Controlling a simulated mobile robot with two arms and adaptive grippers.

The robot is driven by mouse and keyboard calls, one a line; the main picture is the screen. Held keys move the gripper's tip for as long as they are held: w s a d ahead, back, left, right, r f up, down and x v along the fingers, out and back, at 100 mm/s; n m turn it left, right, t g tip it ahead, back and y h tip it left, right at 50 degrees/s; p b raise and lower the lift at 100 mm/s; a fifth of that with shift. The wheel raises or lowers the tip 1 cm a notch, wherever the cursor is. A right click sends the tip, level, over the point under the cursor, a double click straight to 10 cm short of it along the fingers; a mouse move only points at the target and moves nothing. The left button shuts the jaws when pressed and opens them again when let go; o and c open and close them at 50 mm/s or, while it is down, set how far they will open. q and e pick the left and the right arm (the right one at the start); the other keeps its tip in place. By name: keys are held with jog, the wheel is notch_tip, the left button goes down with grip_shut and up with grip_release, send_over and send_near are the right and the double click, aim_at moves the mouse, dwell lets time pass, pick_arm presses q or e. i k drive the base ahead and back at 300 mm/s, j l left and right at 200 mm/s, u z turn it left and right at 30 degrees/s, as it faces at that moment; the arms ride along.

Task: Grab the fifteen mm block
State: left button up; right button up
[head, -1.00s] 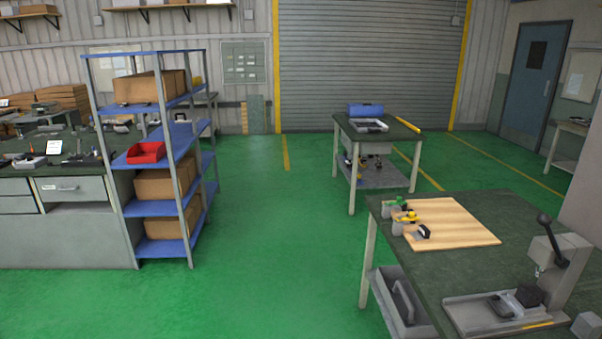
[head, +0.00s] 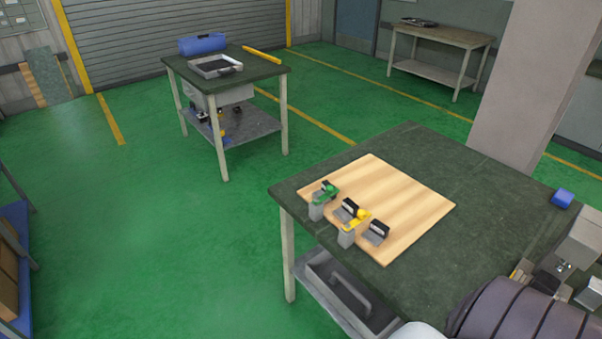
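Several small items stand along the left edge of a wooden board (head: 415,205) on the near green-topped workbench. They include a grey block with a green piece (head: 325,193), a grey block with a yellow piece (head: 356,219), and small dark-and-grey blocks, one at the near end (head: 376,233). I cannot read any size marks, so I cannot tell which is the fifteen mm block. Neither gripper is in view. A dark ribbed arm part of mine shows at the bottom right.
The near workbench (head: 425,148) has a grey tray (head: 345,290) below its top. A press (head: 575,250) and a blue item (head: 562,198) are at its right. Another workbench (head: 262,72) stands behind. Green floor (head: 160,210) is clear at left. A pillar (head: 530,75) stands behind right.

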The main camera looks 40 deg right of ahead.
aim_at(320, 192)
jog(key=i+z, duration=0.2)
jog(key=i, duration=0.3)
jog(key=i+j+z, duration=0.2)
jog(key=i, duration=0.3)
